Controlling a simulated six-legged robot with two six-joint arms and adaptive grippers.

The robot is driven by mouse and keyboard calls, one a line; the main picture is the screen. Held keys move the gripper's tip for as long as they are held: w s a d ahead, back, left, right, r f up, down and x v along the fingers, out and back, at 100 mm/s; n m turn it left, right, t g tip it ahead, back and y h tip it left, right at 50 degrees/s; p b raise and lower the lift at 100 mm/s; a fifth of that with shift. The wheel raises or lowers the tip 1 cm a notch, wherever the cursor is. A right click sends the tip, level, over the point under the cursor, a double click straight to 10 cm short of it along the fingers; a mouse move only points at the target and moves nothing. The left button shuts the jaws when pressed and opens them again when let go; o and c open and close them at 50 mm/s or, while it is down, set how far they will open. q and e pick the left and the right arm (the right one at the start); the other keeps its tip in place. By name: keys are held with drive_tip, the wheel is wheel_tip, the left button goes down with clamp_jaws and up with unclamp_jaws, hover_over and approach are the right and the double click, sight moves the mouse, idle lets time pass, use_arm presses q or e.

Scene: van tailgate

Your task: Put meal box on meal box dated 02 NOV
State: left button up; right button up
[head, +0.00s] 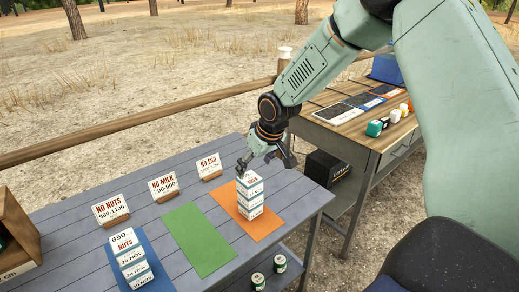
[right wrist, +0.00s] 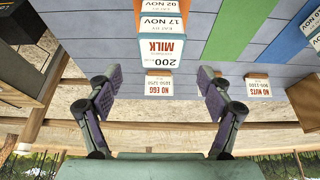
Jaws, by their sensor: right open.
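A stack of white meal boxes (head: 250,196) stands upright on the orange mat (head: 271,221). In the right wrist view, which is upside down, its top box (right wrist: 160,50) reads 200 MILK and 17 NOV. The box directly under it (right wrist: 160,5) reads 02 NOV. My right gripper (head: 262,158) is above and just behind the stack's top. Its fingers also show in the wrist view (right wrist: 157,90), spread wide with nothing between them. A second stack (head: 130,258), with 650 and NUTS on top, stands on the blue mat (head: 158,262). My left gripper is out of view.
The green mat (head: 198,240) is empty. Signs NO NUTS (head: 111,209), NO MILK (head: 163,186) and NO EGG (head: 209,166) stand along the table's back. Jars (head: 279,263) sit below the right edge. A wooden crate (head: 18,237) is at left; a second table (head: 350,122) stands behind right.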

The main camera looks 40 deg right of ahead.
drive_tip(key=shift+v, duration=2.75)
